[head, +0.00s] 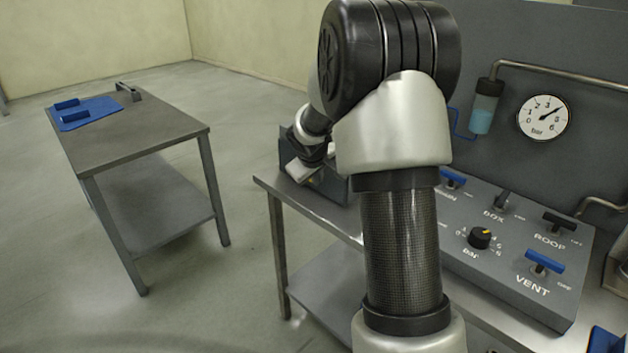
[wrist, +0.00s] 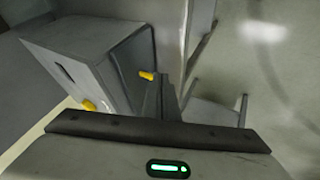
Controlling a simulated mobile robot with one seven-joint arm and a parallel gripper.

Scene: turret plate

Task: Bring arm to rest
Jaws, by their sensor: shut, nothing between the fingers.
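My arm rises through the middle of the head view and bends over at the top. My gripper (head: 300,172) hangs to the left of my arm, above the left end of the steel bench (head: 318,212). It is partly hidden by my arm. In the wrist view the fingers (wrist: 169,98) show as a dark, closed pair with nothing between them. A grey box (wrist: 95,55) with yellow parts lies just beyond the fingers. Whether the fingers touch it I cannot tell.
A grey panel (head: 490,270) with blue and black handles and a knob (head: 480,238) stands on the bench. A pressure gauge (head: 544,118) is on the wall behind. A side table (head: 150,135) with a blue plate (head: 88,116) stands left. Floor between is clear.

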